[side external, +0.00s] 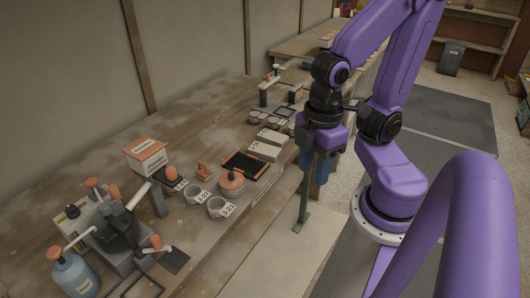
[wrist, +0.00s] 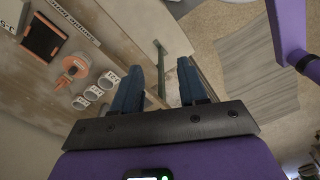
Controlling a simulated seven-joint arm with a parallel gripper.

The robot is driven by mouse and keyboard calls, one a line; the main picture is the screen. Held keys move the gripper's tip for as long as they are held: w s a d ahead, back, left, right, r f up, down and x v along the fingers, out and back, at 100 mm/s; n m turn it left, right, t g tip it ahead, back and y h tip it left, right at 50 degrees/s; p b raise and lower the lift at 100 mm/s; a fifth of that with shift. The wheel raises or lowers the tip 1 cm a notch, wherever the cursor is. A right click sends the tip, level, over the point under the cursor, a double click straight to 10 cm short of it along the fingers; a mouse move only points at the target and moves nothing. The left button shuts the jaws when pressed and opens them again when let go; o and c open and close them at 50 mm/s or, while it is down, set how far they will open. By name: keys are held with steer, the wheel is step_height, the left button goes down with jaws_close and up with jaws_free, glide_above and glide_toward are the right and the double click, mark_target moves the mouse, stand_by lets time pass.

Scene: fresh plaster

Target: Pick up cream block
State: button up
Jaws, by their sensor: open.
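A pale cream-grey block (side external: 265,151) lies on the workbench in the side external view, beside the dark tray. A second pale block or lid touches it at the back, and I cannot tell whether they are one piece. A pale marked shape (wrist: 10,28) at the top left corner of the wrist view may be the same block, cut off by the frame. My gripper (side external: 318,178) hangs pointing down, just off the bench's front edge, to the right of the block.
A green-grey post (side external: 304,200) stands by the bench edge near my gripper.

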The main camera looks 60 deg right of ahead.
steer(key=o, duration=0.5)
steer(key=w+m, duration=0.3)
steer(key=w, duration=0.6)
steer(key=m, duration=0.8)
glide_above(265, 149)
step_height(265, 149, down, 7)
step_height(265, 149, down, 16)
steer(key=shift+w+f, duration=0.1)
steer(key=shift+f, duration=0.05)
